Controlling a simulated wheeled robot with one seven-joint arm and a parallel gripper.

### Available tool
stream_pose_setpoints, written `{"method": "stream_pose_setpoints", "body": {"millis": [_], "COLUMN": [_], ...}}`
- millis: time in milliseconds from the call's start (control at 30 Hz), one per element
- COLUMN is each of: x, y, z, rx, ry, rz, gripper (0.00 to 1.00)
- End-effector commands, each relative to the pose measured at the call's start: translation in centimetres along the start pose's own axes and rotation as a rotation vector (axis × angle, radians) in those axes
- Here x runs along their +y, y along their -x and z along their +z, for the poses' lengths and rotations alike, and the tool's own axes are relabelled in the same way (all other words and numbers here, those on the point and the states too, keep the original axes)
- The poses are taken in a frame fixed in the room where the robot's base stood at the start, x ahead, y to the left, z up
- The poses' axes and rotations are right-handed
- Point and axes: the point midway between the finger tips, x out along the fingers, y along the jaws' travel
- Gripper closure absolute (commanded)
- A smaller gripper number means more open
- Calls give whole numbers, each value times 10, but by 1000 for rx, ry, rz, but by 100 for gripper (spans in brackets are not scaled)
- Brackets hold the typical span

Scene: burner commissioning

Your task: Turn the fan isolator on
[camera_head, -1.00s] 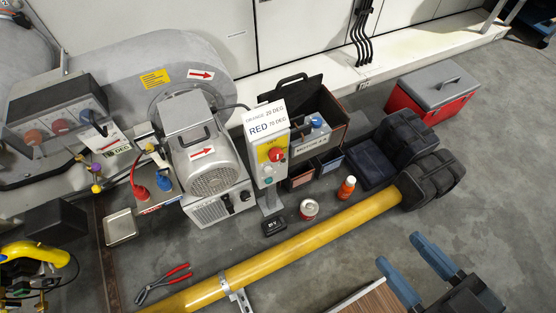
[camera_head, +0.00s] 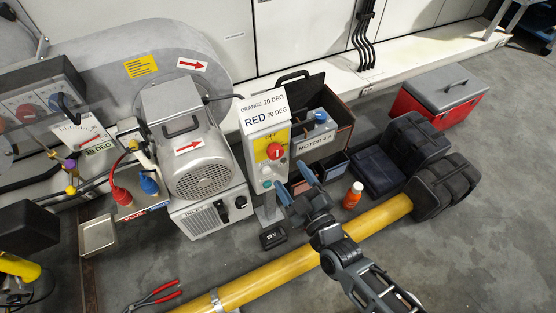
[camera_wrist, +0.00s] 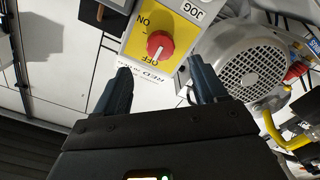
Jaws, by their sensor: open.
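The fan isolator is a red rotary knob (camera_head: 275,151) on a yellow plate, on the front of an upright grey box (camera_head: 262,125). In the wrist view the knob (camera_wrist: 160,44) appears upside down, with ON and OFF printed on the yellow plate (camera_wrist: 136,42). A pale mark on the knob seems to lie toward OFF. My gripper (camera_head: 294,184) is open and empty, in front of and below the box, apart from the knob. In the wrist view its two fingers (camera_wrist: 160,72) stand apart, with the knob beyond and between their tips.
A grey motor (camera_head: 190,150) stands close left of the box. An open bin (camera_head: 335,135) with a MOTOR label and an orange bottle (camera_head: 353,195) are to the right. A yellow pipe (camera_head: 260,272) crosses the floor in front. A small black block (camera_head: 273,236) lies near the box's foot.

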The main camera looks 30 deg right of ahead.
Motion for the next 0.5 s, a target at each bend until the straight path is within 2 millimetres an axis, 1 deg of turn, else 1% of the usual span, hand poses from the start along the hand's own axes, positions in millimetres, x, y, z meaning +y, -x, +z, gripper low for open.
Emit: {"method": "stream_pose_setpoints", "body": {"millis": [167, 500], "x": [-2, -2], "y": [-16, -65], "z": [0, 1], "rx": [3, 3], "ry": [6, 5], "rz": [3, 2], "gripper": [29, 29]}}
